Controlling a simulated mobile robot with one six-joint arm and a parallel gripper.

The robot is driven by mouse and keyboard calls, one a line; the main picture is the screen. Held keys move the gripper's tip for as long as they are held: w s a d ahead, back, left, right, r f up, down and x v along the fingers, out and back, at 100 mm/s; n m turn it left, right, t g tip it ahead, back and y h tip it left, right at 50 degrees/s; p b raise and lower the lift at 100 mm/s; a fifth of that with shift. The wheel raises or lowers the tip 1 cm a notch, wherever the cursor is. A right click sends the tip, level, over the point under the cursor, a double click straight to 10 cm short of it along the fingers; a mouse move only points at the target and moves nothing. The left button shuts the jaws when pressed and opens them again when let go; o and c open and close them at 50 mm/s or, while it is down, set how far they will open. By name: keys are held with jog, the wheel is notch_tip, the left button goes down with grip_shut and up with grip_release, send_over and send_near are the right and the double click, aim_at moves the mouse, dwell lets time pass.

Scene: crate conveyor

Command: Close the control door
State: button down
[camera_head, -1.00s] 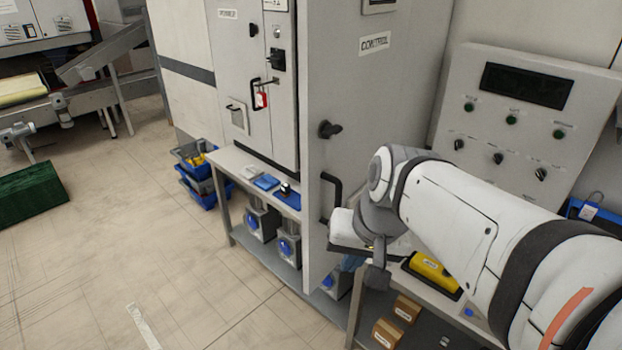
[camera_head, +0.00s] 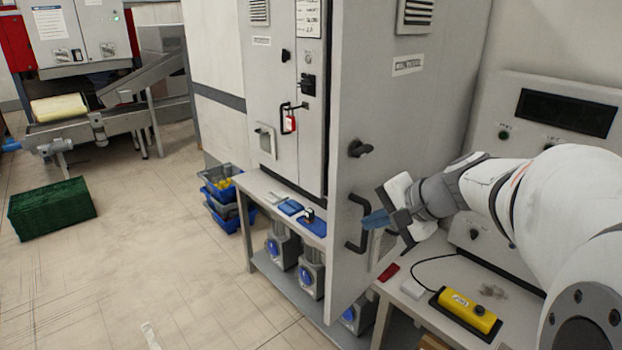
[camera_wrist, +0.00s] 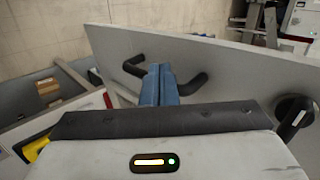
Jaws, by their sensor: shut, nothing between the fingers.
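The control door (camera_head: 400,110) is a tall grey panel with a "CONTROL" label, standing open from its cabinet in the head view. It carries a black handle (camera_head: 356,222) low down and a black rotary knob (camera_head: 360,148) above it. My gripper (camera_head: 372,219) has blue fingers, shut and empty, at the handle. In the wrist view the shut fingers (camera_wrist: 158,84) lie over the middle of the handle (camera_wrist: 193,84) and hide part of it. I cannot tell whether they touch it. The door (camera_wrist: 225,60) fills much of the wrist view.
A neighbouring cabinet door (camera_head: 270,90) with a red padlock (camera_head: 290,123) stands to the left. A bench with a yellow control box (camera_head: 468,309) is at right, below a sloped panel (camera_head: 565,112). Blue crates (camera_head: 222,194) and a green crate (camera_head: 52,208) are on the floor, which is open at left.

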aim_at(339, 220)
jog(key=shift+w+a+f+p, duration=0.2)
jog(key=shift+w+a, duration=0.4)
jog(key=shift+w, duration=0.05)
jog(key=shift+w+a+f+p, duration=0.25)
jog(key=shift+w+a, duration=0.3)
jog(key=shift+w, duration=0.15)
jog(key=shift+w+a+f+p, duration=0.15)
jog(key=shift+w+a+p, duration=0.05)
jog(key=shift+w+a, duration=0.45)
